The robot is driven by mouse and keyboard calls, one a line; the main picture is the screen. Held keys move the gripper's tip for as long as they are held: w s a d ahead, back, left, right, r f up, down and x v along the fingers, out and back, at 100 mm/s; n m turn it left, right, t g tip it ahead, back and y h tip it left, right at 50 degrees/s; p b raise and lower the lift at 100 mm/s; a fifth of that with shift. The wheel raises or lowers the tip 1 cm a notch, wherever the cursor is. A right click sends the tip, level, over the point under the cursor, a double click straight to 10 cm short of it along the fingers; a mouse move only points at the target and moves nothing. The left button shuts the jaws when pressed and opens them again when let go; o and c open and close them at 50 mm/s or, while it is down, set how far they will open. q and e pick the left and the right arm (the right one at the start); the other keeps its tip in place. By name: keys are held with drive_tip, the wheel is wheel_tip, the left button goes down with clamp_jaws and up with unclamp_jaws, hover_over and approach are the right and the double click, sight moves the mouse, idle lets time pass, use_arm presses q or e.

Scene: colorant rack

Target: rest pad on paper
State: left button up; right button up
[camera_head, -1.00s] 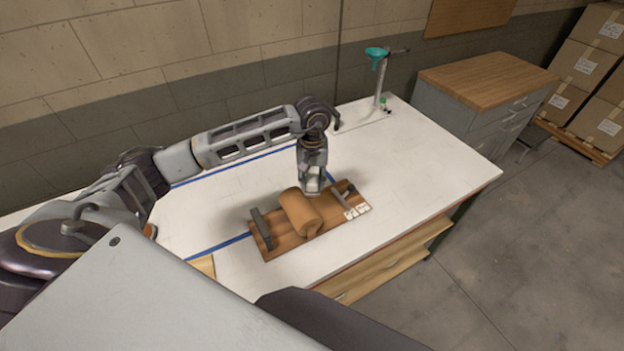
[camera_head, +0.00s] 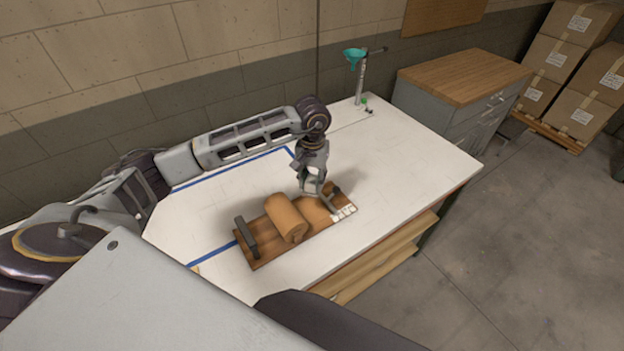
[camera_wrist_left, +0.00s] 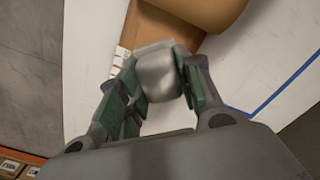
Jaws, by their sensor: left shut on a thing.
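My left gripper (camera_head: 312,190) is over the right part of a wooden board (camera_head: 252,260), just right of a thick roll of brown paper (camera_head: 283,215) lying on that board. In the left wrist view my left gripper (camera_wrist_left: 158,85) is shut on a pale grey, rounded pad (camera_wrist_left: 160,78). Behind the pad, the brown paper roll (camera_wrist_left: 215,8) and flat brown paper (camera_wrist_left: 170,28) show. I cannot tell whether the pad touches the paper. My right gripper is not in view.
A dark bar (camera_head: 246,236) stands at the board's left end, another (camera_head: 331,197) near its right end. Small white labels (camera_head: 343,213) lie at the right edge. A stand with a teal funnel (camera_head: 355,58) is at the table's back. The table's right side is clear.

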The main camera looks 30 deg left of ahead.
use_arm(q)
drive_tip(key=shift+m, duration=0.9)
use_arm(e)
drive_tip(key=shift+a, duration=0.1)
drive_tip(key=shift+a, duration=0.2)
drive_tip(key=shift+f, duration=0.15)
